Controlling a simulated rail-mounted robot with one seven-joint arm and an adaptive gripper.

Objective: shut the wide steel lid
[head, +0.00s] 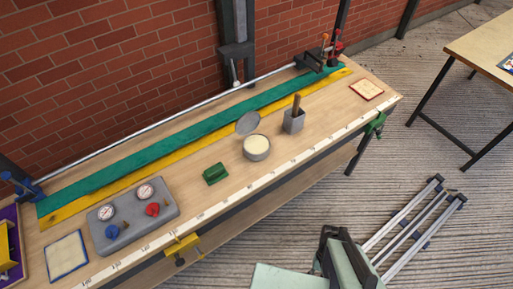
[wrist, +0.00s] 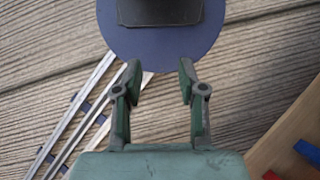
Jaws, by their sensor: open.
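The wide steel lid (head: 248,123) is a round grey disc. It stands open, tilted up at the back edge of a round steel tin (head: 257,150) on the workbench. The tin's pale cream top shows uncovered. My gripper (wrist: 160,75) is open and empty in the wrist view, its two green fingers apart over the floor. In the head view, part of my arm shows at the bottom, in front of the bench and well apart from the lid. The lid is not in the wrist view.
A square steel holder with a brown stick (head: 294,122) stands right of the tin. A green block (head: 215,173) and a grey gauge panel (head: 133,218) are to its left. A metal bar (head: 190,108) runs along the bench's back. Bare wood lies in front of the tin.

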